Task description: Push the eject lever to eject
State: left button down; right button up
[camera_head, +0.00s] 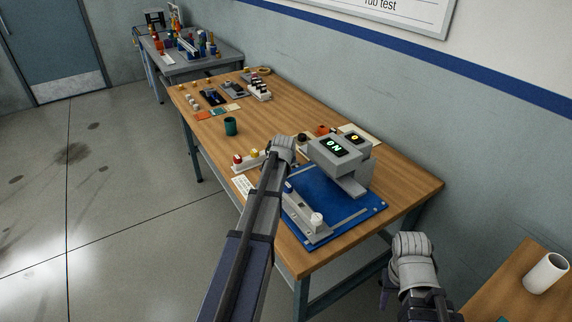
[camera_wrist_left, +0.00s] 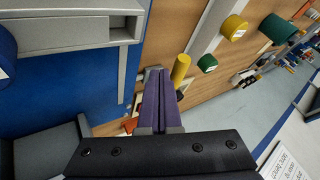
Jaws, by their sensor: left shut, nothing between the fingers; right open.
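A grey machine (camera_head: 341,158) with a lit "ON" display stands on a blue base plate (camera_head: 375,207) on the wooden bench. A grey block (camera_head: 303,212) with a white knob and a blue knob sits at the plate's front. I cannot tell which part is the eject lever. My left arm reaches over the bench beside the machine; its fingers are hidden in the head view. In the left wrist view my left gripper (camera_wrist_left: 154,72) is shut and empty, near a yellow cylinder (camera_wrist_left: 181,70). My right gripper (camera_head: 388,284) is open and empty, off the bench's front right corner.
A dark green cup (camera_head: 231,126) and a small rack with red and yellow knobs (camera_head: 243,163) stand left of the machine. Several small parts lie at the bench's far end. A wall runs behind the bench.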

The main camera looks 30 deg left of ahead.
pick_arm(q)
jog(key=shift+a, duration=0.1)
dwell(0.3)
jog(key=shift+a+m+t+h, duration=0.3)
jog(key=shift+a+m+h, duration=0.5)
jog(key=shift+a+m, duration=0.35)
jog(key=a+m+h, duration=0.1)
jog(key=w+a+m+h, duration=0.1)
jog(key=a+m, duration=0.1)
jog(key=m, duration=0.1)
jog(key=shift+w+h, duration=0.25)
jog(key=shift+h, duration=0.15)
jog(key=shift+w+a, duration=0.55)
jog(key=shift+a, duration=0.15)
jog(key=shift+w+a+r, duration=0.1)
jog(key=shift+w+a, duration=0.05)
